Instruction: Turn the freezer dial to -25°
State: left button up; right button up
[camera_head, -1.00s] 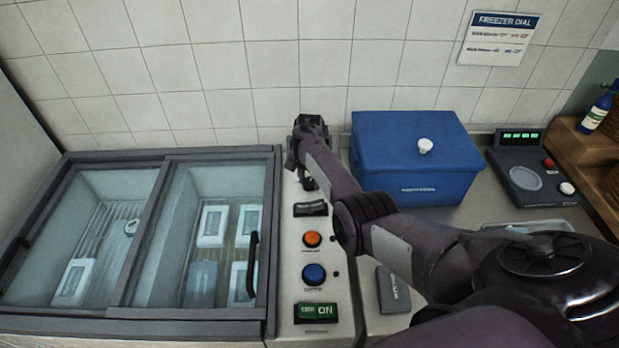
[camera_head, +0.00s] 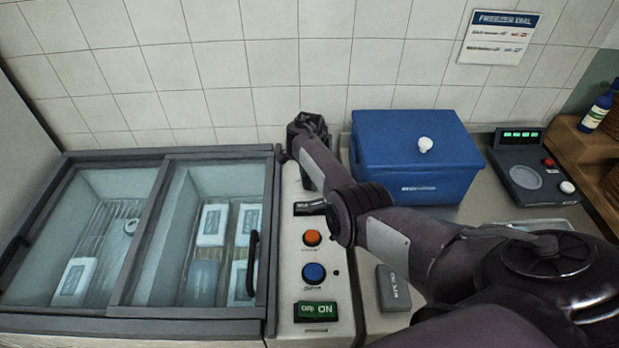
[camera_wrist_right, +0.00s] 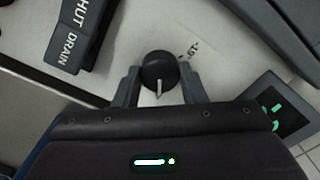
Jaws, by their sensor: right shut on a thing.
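The freezer dial (camera_wrist_right: 158,66) is a round black knob with a pale pointer line, in the right wrist view. The pointer line runs toward the bottom of that view. My right gripper (camera_wrist_right: 159,86) has one finger on each side of the knob and is shut on it. Small dark marks are printed beside the knob, too small to read. In the head view my right gripper (camera_head: 308,128) is at the far end of the control panel (camera_head: 340,300), and my wrist hides the dial. My left gripper is not in view.
The panel also carries an orange button (camera_head: 312,238), a blue button (camera_head: 314,273) and a green ON switch (camera_head: 316,311). The glass-topped freezer (camera_head: 140,313) is to the left. A blue lidded box (camera_head: 420,170) stands close to the right of my arm. A freezer dial sign (camera_head: 498,38) hangs on the wall.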

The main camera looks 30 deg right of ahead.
jog(key=o, duration=1)
jog(key=shift+r, duration=0.1)
notch_tip(320, 180, up, 8)
jog(key=shift+f+p, duration=0.25)
jog(key=shift+p, duration=0.15)
